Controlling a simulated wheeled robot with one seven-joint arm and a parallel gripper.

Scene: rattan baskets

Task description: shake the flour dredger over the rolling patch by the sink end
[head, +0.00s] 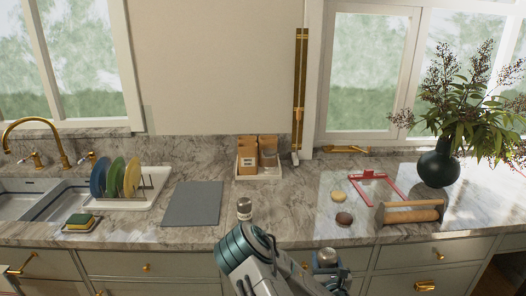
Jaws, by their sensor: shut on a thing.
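The flour dredger, a small pale shaker with a dark metal top (244,206), stands out just beyond the end of my arm, over the counter's front part. My gripper (245,222) is shut on it; the teal-banded wrist hides most of the fingers and the dredger's lower part. The dredger looks about upright. A flat grey rectangle (192,203) lies on the counter toward the sink end and looks like the rolling patch. The dredger is to its right and slightly nearer me, not over it.
Left of the patch are a dish rack (132,190) with plates, a sponge (80,221) and the sink (28,200). Behind is a tray (258,178) with containers. To the right are two small round things, a red frame (372,174), a rolling pin (410,212) and a dark vase (438,166).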

